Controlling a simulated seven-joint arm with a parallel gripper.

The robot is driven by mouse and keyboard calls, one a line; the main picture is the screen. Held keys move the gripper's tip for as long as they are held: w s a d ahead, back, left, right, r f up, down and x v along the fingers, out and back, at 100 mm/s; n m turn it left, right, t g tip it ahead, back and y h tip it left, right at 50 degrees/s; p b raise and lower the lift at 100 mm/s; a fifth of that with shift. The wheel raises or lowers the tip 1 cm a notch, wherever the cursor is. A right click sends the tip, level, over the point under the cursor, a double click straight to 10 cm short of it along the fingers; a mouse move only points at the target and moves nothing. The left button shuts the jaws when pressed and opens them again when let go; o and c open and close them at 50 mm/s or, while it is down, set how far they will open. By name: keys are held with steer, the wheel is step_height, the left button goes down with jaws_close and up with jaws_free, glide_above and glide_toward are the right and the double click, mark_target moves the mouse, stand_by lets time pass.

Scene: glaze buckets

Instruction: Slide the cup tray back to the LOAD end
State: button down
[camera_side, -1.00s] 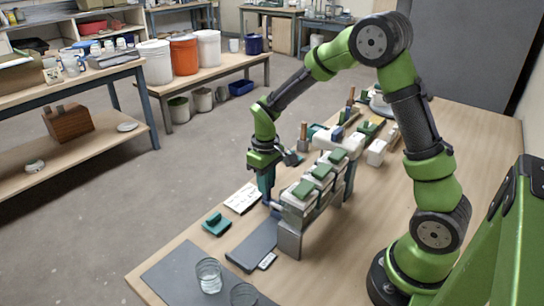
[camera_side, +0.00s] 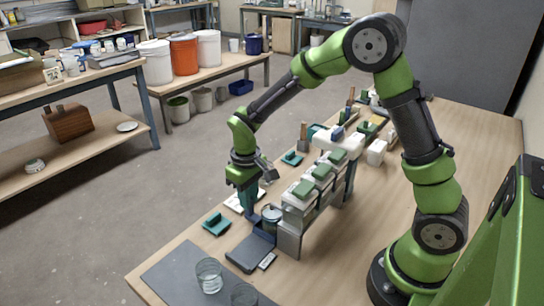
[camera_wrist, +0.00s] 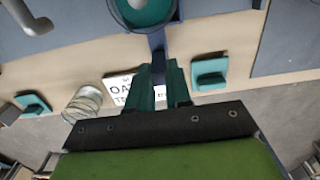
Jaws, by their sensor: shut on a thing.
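The cup tray (camera_side: 264,232) is a dark blue holder at the near-left end of the dispenser row, beside the dark grey track plate (camera_side: 251,252). A round cup (camera_side: 271,215) with teal inside sits in it. In the wrist view the cup (camera_wrist: 146,10) is at the top edge, partly cut off. A blue handle (camera_wrist: 157,42) runs from the tray toward my gripper (camera_wrist: 160,68). My gripper's teal fingers are closed around this handle. In the side view my gripper (camera_side: 248,210) is just left of the tray, low over the table.
Several white dispensers with green tops (camera_side: 303,189) stand on a grey frame right of the tray. A small white label (camera_side: 267,261) lies by the track plate; I cannot read it. A teal block (camera_side: 216,224) is left of my gripper. Clear glasses (camera_side: 209,275) stand on a grey mat.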

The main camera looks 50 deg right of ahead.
steer(key=shift+a, duration=1.8)
steer(key=shift+a+r, duration=0.1)
steer(key=shift+a, duration=2.05)
steer(key=c, duration=1.1)
jaws_free()
step_height(320, 180, up, 7)
steer(key=shift+f, duration=0.1)
